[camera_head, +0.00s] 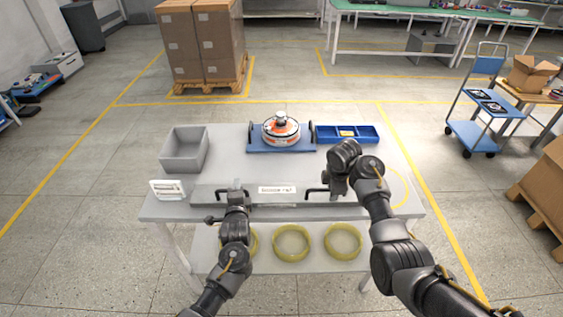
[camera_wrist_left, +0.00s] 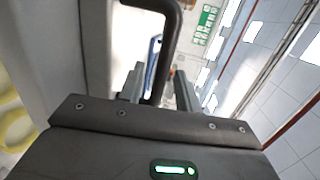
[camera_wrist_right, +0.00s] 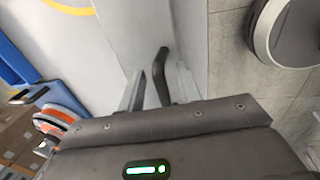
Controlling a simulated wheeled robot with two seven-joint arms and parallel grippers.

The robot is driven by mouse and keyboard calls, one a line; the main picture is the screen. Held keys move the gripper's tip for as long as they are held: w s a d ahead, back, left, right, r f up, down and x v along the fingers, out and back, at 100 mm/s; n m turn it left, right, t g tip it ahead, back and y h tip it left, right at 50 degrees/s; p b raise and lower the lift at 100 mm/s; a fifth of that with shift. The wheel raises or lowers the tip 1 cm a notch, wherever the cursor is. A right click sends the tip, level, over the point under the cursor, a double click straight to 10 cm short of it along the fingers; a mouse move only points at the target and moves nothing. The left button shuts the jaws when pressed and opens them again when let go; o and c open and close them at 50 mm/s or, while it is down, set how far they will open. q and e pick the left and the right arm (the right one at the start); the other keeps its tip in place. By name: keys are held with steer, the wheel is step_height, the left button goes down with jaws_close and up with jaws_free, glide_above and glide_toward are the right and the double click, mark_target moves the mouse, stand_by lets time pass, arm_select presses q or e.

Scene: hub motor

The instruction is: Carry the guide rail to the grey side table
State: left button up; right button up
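The guide rail (camera_head: 264,198) is a long grey bar with a white label and two black handles, lying along the front edge of the light table. My left gripper (camera_head: 236,190) is at its left handle. In the left wrist view the black handle (camera_wrist_left: 170,40) passes between the two fingers, which stand apart with gaps beside it. My right gripper (camera_head: 331,183) is at the right handle. In the right wrist view that handle (camera_wrist_right: 161,72) stands between the open fingers. I cannot make out a grey side table for certain.
On the light table (camera_head: 225,150) stand a grey bin (camera_head: 185,150), a hub motor (camera_head: 281,129) on a blue base, a blue tray (camera_head: 347,134) and a white rack (camera_head: 167,190). Yellow rings (camera_head: 291,243) lie on the lower shelf. A blue cart (camera_head: 475,135) stands at right; floor is open at left.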

arm_select(q)
steer(key=v, duration=1)
steer(key=shift+s, duration=0.35)
arm_select(e)
step_height(320, 180, up, 12)
steer(key=s, duration=0.2)
steer(key=shift+s, duration=0.2)
arm_select(q)
steer(key=shift+r, duration=0.1)
